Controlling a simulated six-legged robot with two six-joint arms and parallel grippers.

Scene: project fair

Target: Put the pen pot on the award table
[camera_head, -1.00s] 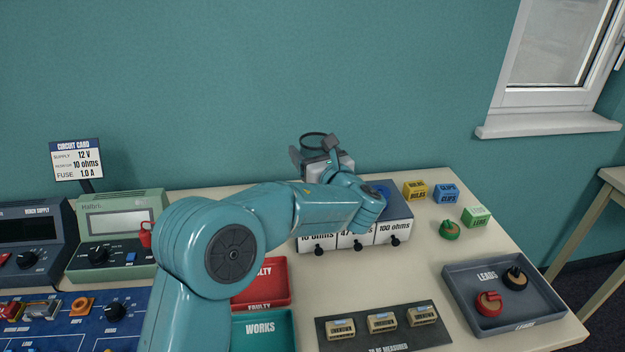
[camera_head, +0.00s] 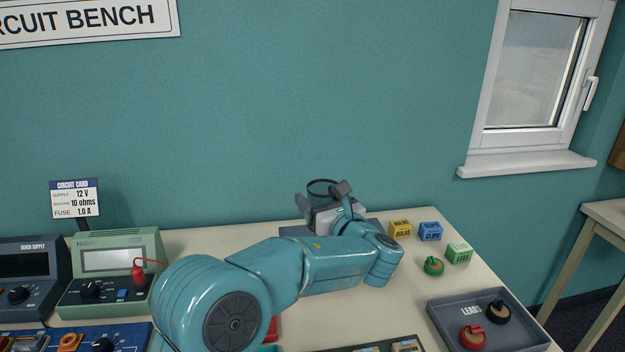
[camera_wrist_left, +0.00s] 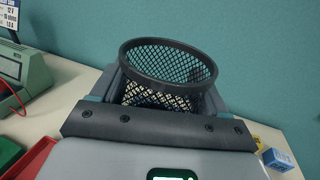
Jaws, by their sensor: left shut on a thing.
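The pen pot (camera_wrist_left: 168,66) is a round black mesh cup, seen in the left wrist view upright between the jaws. In the head view only its dark rim (camera_head: 322,187) shows above my left gripper (camera_head: 323,203); the rest is hidden behind the gripper and wrist. My left gripper is shut on the pen pot, over the back of the bench near the wall. My right gripper is not in view. Nothing in view is marked as the award table; a pale table (camera_head: 606,217) stands partly in view at the right edge.
A meter (camera_head: 112,262) and bench supply (camera_head: 27,270) stand left. A gap separates bench and pale table.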

